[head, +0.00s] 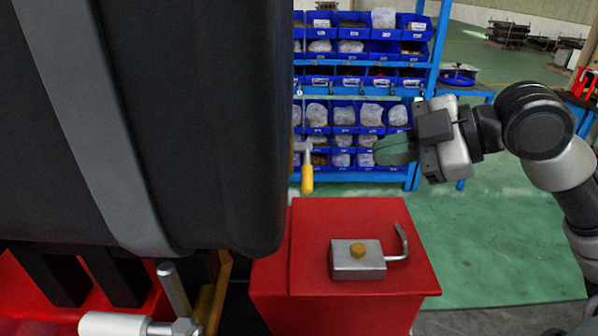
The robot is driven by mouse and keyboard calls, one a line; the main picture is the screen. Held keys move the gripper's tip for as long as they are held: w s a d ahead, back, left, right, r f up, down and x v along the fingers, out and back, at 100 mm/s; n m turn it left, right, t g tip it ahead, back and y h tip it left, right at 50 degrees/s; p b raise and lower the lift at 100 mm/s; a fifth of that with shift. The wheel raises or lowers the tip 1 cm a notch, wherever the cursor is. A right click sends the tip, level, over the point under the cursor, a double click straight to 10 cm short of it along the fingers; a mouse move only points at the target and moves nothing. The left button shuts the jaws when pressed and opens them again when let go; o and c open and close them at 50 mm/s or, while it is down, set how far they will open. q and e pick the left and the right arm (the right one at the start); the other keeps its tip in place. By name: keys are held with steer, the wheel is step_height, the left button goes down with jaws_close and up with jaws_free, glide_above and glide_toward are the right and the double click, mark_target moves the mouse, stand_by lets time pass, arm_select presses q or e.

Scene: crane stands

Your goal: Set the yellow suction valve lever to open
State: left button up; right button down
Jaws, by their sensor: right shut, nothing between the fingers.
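A yellow lever (307,179) hangs pointing down from a small grey metal fitting at the right edge of a large black tank. Most of its valve body is hidden behind the tank. My right gripper (392,151) comes in from the right, with its greenish fingers shut and pointing left toward the lever. In the picture it is to the right of the lever and a little higher, with a clear gap between them. It holds nothing. My left gripper is not in view.
The black tank (190,120) with a grey strap fills the left. Below the lever stands a red cabinet (340,216) bearing a metal block (345,268) with a yellow knob and bent rod. Blue bin shelves (375,112) stand behind.

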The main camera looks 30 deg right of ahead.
mark_target(307, 166)
arm_select(q)
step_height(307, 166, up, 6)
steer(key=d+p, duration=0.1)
steer(key=p, duration=0.5)
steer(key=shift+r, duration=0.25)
arm_select(e)
steer(key=d+f+x, duration=0.2)
steer(key=x, duration=1)
steer(key=shift+w, duration=0.45)
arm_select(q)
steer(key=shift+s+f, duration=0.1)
arm_select(e)
steer(key=shift+w+f, duration=0.15)
steer(key=shift+f, duration=0.05)
